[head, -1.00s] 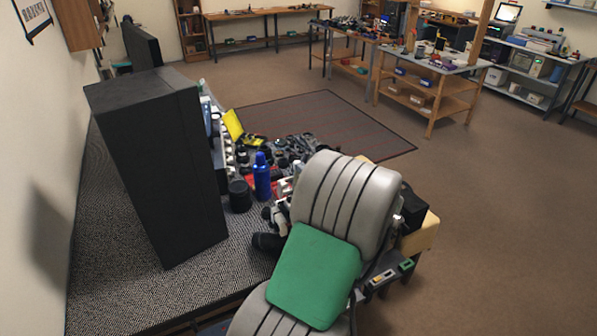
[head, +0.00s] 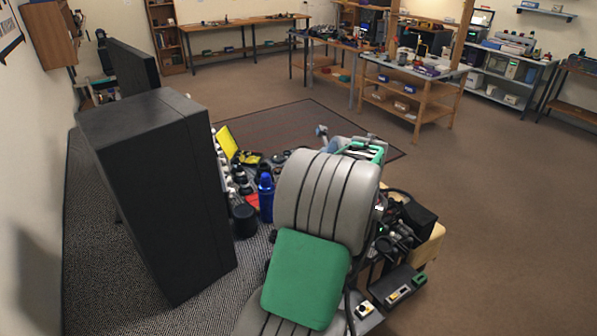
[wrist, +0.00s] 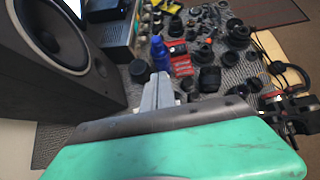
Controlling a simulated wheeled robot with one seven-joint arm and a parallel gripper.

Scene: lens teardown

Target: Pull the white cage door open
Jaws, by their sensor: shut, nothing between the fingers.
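I can make out no white cage door in either view. My gripper (wrist: 160,82) shows in the wrist view as two grey fingers close together, shut with nothing between them. It is above the cluttered bench, in front of a blue bottle (wrist: 160,52) and a group of dark lens parts. In the head view my own grey arm with its green panel hides much of the bench's right part.
A tall black speaker (head: 150,190) stands on the dark textured bench top (head: 212,296), left of my arm. The blue bottle (head: 265,196), a black cylinder (head: 244,220) and a yellow case (head: 227,142) crowd the space between. Open floor (head: 480,200) lies to the right.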

